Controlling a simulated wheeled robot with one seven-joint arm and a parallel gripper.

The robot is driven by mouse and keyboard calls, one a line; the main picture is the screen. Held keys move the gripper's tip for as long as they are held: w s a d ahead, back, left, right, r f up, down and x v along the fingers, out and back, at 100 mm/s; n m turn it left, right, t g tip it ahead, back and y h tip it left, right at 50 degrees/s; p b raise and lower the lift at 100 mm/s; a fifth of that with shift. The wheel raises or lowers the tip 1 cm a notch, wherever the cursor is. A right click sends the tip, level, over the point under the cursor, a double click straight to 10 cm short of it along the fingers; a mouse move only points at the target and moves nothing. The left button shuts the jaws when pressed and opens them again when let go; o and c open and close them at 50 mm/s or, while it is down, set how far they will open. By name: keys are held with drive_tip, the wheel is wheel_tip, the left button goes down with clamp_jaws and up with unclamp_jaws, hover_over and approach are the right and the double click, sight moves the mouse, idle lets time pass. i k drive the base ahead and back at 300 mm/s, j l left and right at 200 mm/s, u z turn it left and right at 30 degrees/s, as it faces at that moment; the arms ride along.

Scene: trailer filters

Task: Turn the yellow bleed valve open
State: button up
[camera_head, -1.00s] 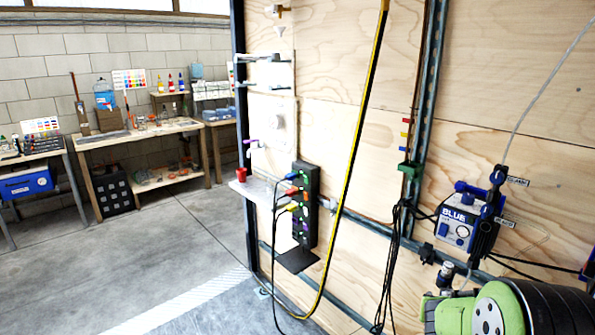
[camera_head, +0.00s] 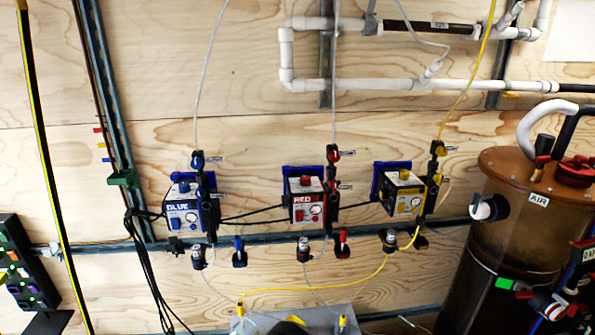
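The yellow pump unit (camera_head: 403,196) is on the plywood wall, right of centre. Beside it, a black manifold carries an upper yellow knob (camera_head: 439,148) and a lower yellow knob (camera_head: 437,179). Below the unit are a dark fitting (camera_head: 389,240) and a small dark valve (camera_head: 420,241), partly behind the yellow hose (camera_head: 350,285). The labels are too small to read, so I cannot tell which is the bleed valve or whether it is open. My gripper is not in view.
A blue unit (camera_head: 185,212) and a red unit (camera_head: 306,200) hang to the left. A brown tank (camera_head: 510,225) marked AIR stands close on the right. White pipes (camera_head: 380,86) run above. A grey surface (camera_head: 345,315) juts in at the bottom centre.

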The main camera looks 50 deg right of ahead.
sight(438, 177)
drive_tip(key=z, duration=2.45)
